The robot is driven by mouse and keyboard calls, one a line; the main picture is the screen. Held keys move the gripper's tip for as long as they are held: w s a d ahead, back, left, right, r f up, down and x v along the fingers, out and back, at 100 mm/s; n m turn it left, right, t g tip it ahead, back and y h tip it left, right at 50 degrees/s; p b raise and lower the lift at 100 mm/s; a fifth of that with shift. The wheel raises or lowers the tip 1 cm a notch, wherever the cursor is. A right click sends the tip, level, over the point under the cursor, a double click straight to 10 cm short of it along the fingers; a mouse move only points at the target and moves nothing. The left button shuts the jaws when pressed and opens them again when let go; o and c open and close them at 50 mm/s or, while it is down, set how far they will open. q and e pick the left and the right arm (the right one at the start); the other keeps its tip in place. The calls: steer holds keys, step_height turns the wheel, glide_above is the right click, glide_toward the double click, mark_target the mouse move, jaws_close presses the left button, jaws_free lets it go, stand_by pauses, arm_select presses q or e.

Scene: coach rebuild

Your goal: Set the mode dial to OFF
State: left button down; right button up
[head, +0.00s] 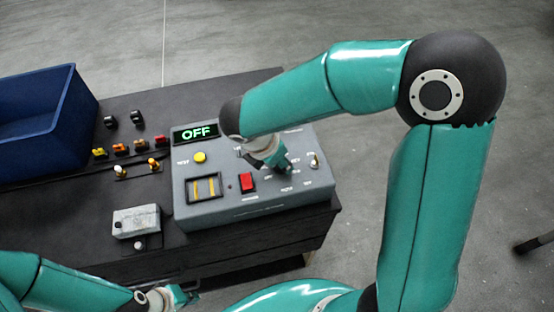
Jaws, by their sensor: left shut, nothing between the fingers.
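The grey control box (250,208) stands on the dark bench, and its display (196,132) reads OFF in green. The mode dial cannot be made out; my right gripper and wrist cover part of the panel. My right gripper (279,164) is down at the right half of the panel, fingers close to its face; whether it touches or grips anything there is hidden. My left gripper (181,297) is low at the bottom of the picture, in front of the bench, shut and empty.
The panel also has a yellow button (199,157), a red rocker switch (247,182) and a toggle (314,160). A grey box (136,221) lies left of it. Several coloured connectors (120,149) sit further back. A blue bin (40,120) stands at the far left.

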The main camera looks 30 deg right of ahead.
steer(key=shift+n+t, duration=0.6)
steer(key=shift+n, duration=0.8)
steer(key=shift+y, duration=0.3)
steer(key=o, duration=1.1)
steer(key=shift+w, duration=0.15)
steer(key=shift+o, duration=0.2)
steer(key=v, duration=1.2)
